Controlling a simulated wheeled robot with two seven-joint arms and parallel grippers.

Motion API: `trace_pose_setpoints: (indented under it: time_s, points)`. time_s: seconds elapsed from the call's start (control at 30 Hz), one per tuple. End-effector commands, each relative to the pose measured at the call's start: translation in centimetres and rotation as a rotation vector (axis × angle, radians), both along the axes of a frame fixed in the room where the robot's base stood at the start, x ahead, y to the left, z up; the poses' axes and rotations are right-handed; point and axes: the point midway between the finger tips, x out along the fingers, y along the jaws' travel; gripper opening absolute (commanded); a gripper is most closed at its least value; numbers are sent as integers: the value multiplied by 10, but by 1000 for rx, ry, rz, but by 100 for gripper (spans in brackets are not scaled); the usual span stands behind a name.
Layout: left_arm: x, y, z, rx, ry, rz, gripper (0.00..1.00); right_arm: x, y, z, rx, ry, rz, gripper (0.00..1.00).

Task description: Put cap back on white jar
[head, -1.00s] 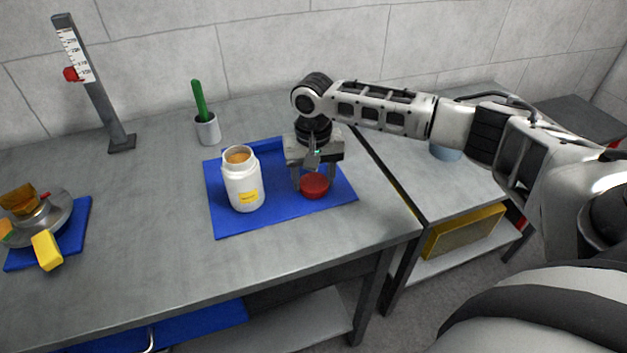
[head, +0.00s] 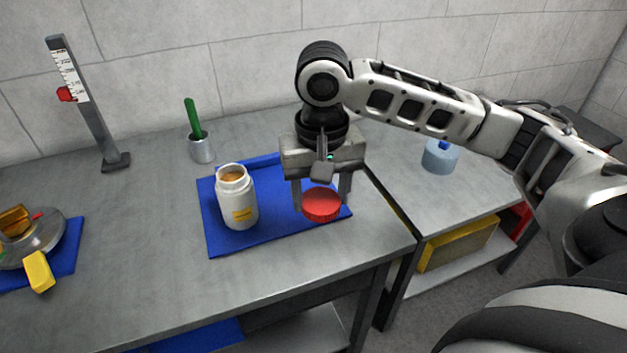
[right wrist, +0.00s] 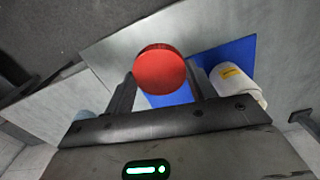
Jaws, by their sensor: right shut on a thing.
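The white jar (head: 237,200) stands upright and uncapped on the blue mat (head: 222,240), with brownish contents showing in its mouth and a yellow label on its front. It also shows in the right wrist view (right wrist: 246,92). My right gripper (head: 322,200) is shut on the red cap (head: 322,207) and holds it above the mat, to the right of the jar and apart from it. The right wrist view shows the red cap (right wrist: 160,69) between the two fingers. My left gripper is not in view.
A cup (head: 202,149) with a green-handled tool stands behind the jar. A upright scale post (head: 92,110) stands at the back left. A metal device with a yellow block (head: 39,271) is at the far left. A blue-grey container (head: 440,156) stands on the right-hand table.

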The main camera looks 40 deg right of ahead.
Motion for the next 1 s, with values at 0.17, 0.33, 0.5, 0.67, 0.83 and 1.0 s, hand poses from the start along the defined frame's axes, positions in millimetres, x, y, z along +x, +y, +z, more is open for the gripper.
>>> trace_pose_setpoints:
  time_s: [0.17,0.33,0.5,0.67,0.83,1.0]
  points:
    - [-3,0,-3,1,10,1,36,-14,6,7,0,1,1,35]
    - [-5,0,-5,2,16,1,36,-17,7,8,0,1,0,35]
    - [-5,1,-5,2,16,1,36,-17,7,8,0,1,0,35]
    - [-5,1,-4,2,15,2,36,-13,12,5,4,2,31,35]
    - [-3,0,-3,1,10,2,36,6,45,-9,10,2,262,35]
    - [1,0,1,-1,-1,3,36,15,62,-17,3,1,395,35]
